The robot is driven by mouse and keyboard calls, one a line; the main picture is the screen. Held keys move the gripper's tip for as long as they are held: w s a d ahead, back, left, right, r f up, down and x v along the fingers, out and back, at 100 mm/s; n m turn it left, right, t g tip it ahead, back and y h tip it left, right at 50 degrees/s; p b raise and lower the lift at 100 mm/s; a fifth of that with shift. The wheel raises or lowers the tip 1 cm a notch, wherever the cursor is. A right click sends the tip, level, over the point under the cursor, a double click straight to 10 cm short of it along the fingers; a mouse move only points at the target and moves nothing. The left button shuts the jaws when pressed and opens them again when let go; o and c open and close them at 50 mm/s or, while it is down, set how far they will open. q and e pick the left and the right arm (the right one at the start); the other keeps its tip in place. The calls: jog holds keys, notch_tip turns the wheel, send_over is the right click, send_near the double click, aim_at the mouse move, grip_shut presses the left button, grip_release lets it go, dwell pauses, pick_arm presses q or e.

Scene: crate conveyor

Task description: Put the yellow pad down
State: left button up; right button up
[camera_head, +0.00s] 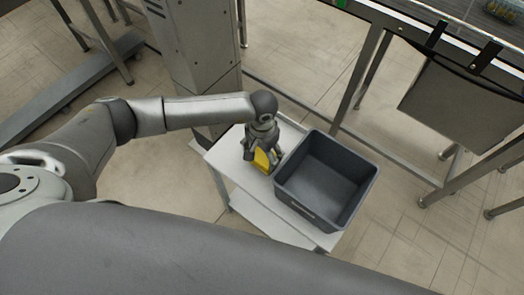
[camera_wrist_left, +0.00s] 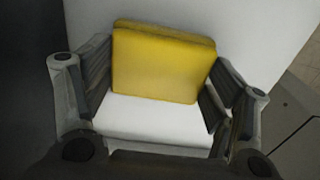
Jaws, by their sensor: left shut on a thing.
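The yellow pad (camera_head: 262,159) is between the fingers of my left gripper (camera_head: 257,154), at the left part of a small white table (camera_head: 226,159). In the left wrist view the pad (camera_wrist_left: 163,62) stands between the two fingers of the left gripper (camera_wrist_left: 155,95), with the white tabletop (camera_wrist_left: 150,118) behind and below it. The left gripper is shut on the pad. I cannot tell whether the pad touches the table. My right gripper is not in view.
An empty dark grey crate (camera_head: 364,192) stands on the table just right of the gripper. A grey metal cabinet (camera_head: 200,55) stands behind the table. Conveyor framing (camera_head: 365,70) and a hanging grey bin (camera_head: 455,98) are at the upper right.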

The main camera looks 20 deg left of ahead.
aim_at(262, 154)
pick_arm(q)
jog(key=shift+f, duration=0.2)
jog(key=o, duration=0.9)
jog(key=shift+r, duration=0.1)
notch_tip(262, 154, up, 12)
jog(key=shift+r+b, duration=0.15)
jog(key=shift+b, duration=0.4)
